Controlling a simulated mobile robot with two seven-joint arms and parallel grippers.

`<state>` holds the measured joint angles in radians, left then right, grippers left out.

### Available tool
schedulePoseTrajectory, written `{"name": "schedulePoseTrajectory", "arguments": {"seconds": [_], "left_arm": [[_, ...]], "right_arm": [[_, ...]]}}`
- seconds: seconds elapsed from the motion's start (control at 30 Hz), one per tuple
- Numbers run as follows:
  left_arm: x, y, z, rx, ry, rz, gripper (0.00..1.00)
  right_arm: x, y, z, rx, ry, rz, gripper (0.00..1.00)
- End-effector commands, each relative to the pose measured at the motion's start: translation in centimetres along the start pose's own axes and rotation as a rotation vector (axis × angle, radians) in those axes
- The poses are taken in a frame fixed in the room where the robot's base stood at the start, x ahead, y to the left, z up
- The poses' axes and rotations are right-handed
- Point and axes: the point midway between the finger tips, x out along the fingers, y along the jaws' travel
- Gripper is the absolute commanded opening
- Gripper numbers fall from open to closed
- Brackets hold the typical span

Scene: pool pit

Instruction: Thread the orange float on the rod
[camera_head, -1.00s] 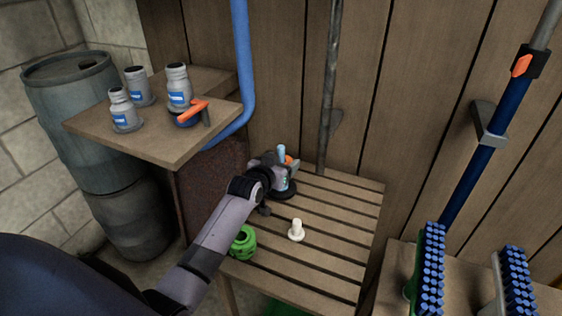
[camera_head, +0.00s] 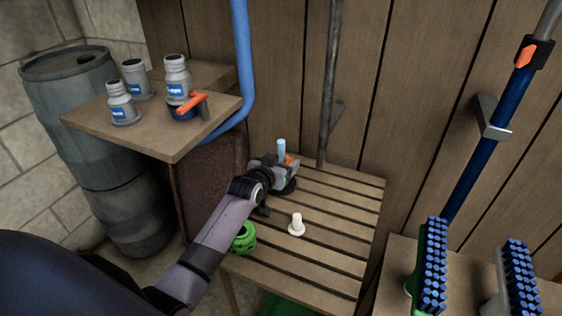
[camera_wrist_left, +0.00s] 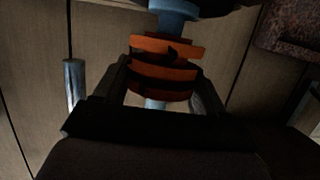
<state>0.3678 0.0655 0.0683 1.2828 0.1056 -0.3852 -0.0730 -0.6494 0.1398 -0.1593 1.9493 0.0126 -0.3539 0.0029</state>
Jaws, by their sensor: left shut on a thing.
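The light-blue rod (camera_head: 281,147) stands upright on a dark round base (camera_head: 287,188) at the back of the slatted table. The orange float (camera_head: 290,159) is mostly hidden behind my left gripper (camera_head: 279,165) in the head view. In the left wrist view the ribbed orange float (camera_wrist_left: 165,68) sits between the two fingers of my left gripper (camera_wrist_left: 160,78), which is shut on it. Blue rod parts (camera_wrist_left: 172,10) show on both sides of the float, so it appears to be around the rod. My right gripper is not in view.
The slatted table (camera_head: 330,262) also carries a white flanged peg (camera_head: 297,226) and a green ribbed object (camera_head: 244,238). A wooden shelf (camera_head: 165,142) with several grey bottles is left of the arm. A metal pole (camera_head: 331,90) stands behind the table. Blue-bristled brushes (camera_head: 432,265) are at right.

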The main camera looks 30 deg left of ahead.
Motion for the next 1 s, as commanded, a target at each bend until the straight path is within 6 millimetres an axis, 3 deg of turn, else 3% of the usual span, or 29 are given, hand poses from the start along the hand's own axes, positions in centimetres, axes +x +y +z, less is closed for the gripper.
{"name": "schedulePoseTrajectory", "arguments": {"seconds": [0.3,0.8,0.83,0.9,1.0], "left_arm": [[0.36,-0.01,1.17,0.000,0.000,0.000,0.40],[0.38,0.00,1.20,0.000,0.001,0.000,0.40],[0.38,0.00,1.20,0.000,0.001,0.000,0.77],[0.38,0.00,1.20,0.000,0.001,0.000,1.00],[0.38,0.00,1.20,0.000,0.000,0.000,1.00]], "right_arm": [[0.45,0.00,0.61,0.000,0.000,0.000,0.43],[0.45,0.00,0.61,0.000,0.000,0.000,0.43],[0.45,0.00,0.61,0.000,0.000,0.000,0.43],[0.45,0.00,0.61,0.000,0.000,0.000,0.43],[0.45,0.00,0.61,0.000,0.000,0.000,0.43]]}}
